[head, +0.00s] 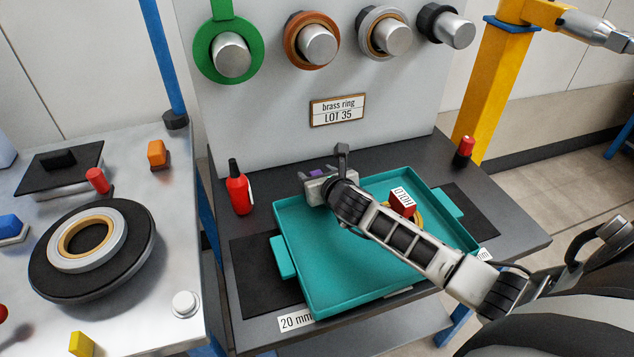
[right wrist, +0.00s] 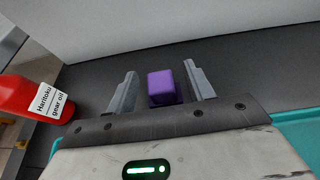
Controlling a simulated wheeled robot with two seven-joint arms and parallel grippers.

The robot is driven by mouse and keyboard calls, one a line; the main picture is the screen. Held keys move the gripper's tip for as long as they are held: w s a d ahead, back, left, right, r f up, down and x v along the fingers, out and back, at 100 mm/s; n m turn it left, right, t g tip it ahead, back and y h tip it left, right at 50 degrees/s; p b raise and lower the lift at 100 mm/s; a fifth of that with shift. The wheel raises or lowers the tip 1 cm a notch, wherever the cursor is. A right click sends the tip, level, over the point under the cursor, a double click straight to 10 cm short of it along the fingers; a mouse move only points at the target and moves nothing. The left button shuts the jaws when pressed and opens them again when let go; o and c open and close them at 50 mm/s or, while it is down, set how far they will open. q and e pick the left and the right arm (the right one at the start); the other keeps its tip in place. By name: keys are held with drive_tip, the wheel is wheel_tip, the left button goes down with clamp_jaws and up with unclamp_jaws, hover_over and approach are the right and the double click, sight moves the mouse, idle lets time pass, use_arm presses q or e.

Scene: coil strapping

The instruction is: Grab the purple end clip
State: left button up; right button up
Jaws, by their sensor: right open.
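The purple end clip (head: 316,174) is a small purple block on the dark bench top, behind the teal tray's back edge. It is partly hidden by my right gripper (head: 320,176) in the head view. In the right wrist view the purple end clip (right wrist: 161,88) stands between the two grey fingers of my right gripper (right wrist: 161,82), with a gap on each side. The gripper is open and holds nothing. My left gripper is in neither view.
A red gear oil bottle (head: 239,188) stands left of the clip. The teal tray (head: 340,293) holds a red HOLD block (head: 402,203) and a yellow ring. Behind rises a grey panel (head: 265,120) with pegs. A metal table (head: 150,330) with stacked rings stands left.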

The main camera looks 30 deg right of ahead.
drive_tip(key=c, duration=1)
drive_tip(key=shift+r, duration=0.1)
drive_tip(key=shift+c, duration=0.2)
